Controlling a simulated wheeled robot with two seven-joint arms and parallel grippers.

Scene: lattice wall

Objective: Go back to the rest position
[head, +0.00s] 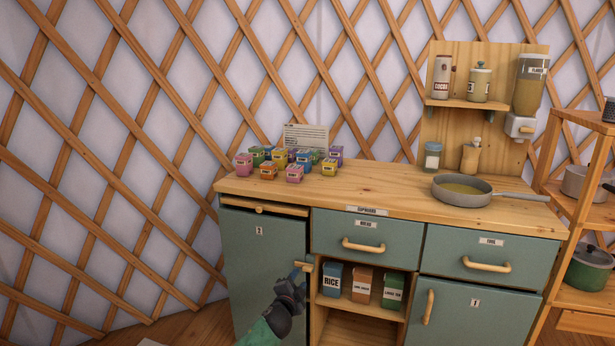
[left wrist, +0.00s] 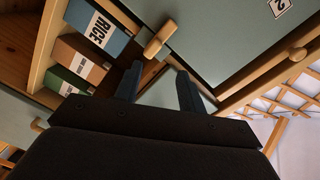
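My left gripper (head: 298,278) is low in front of the counter, by the wooden handle (head: 303,267) of the left cupboard door (head: 258,270). In the left wrist view my left gripper (left wrist: 158,80) has its two dark fingers apart with nothing held. The wooden handle (left wrist: 160,38) shows just beyond the fingertips, and I cannot tell whether they touch it. The left door looks closed or nearly closed. My right gripper is not in view.
An open shelf beside the gripper holds a rice box (head: 332,280) and other boxes. The counter (head: 350,186) carries small colored tins (head: 268,172) and a pan (head: 462,190). A wooden rack (head: 570,220) stands at right. The lattice wall (head: 120,150) is behind.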

